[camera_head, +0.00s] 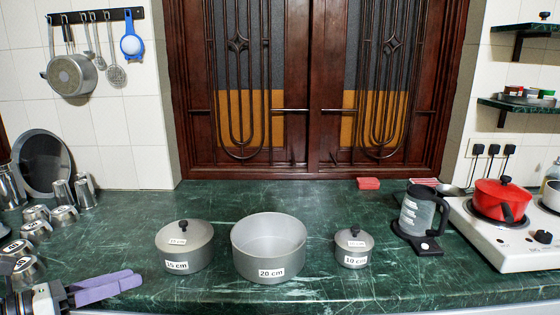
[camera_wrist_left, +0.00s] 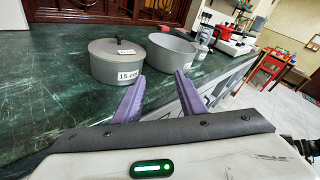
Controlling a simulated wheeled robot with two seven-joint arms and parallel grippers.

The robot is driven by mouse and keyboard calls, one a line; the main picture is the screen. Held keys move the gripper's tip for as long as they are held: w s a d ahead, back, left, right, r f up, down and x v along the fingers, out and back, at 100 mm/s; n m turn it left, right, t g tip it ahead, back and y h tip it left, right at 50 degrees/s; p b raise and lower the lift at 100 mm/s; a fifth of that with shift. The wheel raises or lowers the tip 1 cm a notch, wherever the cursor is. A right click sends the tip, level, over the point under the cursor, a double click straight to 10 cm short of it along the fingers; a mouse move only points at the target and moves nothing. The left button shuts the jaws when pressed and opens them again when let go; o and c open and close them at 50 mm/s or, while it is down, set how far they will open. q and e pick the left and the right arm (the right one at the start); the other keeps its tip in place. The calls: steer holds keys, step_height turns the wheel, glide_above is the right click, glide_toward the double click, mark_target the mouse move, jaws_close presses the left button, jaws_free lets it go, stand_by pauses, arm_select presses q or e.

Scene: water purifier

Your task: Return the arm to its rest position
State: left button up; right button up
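My left gripper (camera_head: 106,286) is at the lower left of the head view, with purple fingers, in front of and left of the 15 cm pot. In the left wrist view its two fingers (camera_wrist_left: 160,98) stand apart with nothing between them. The lidded 15 cm pot (camera_head: 184,247) and the open 20 cm pot (camera_head: 268,250) stand on the green counter beyond the fingers, and both also show in the left wrist view. My right gripper is in neither view.
A small lidded 10 cm pot (camera_head: 353,248), a kettle (camera_head: 421,213) and a white stove (camera_head: 500,238) with a red pot (camera_head: 501,199) stand to the right. Several metal cups (camera_head: 36,229) stand at the left. The green counter (camera_head: 225,203) is clear behind the pots.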

arm_select(q)
steer(key=s+d+f+n+t+y, duration=0.1)
steer(key=s+d+f+n+y, duration=0.3)
steer(key=f+n, duration=0.65)
steer(key=s+d+f+n+t+y, duration=0.15)
steer(key=s+d+f+n, duration=0.35)
steer(key=f+n, duration=0.55)
steer(key=s+d+f+n+g+y, duration=0.1)
steer(key=s+d+f+n, duration=0.3)
steer(key=s+n, duration=0.4)
steer(key=s+d+f+n+g+y, duration=0.1)
steer(key=s+d+f+n+g, duration=0.3)
steer(key=s+n, duration=0.4)
step_height(320, 180, down, 2)
steer(key=shift+d+f+n+g+y, duration=0.25)
steer(key=shift+d+n+g+y, duration=0.1)
steer(key=shift+d+n, duration=0.1)
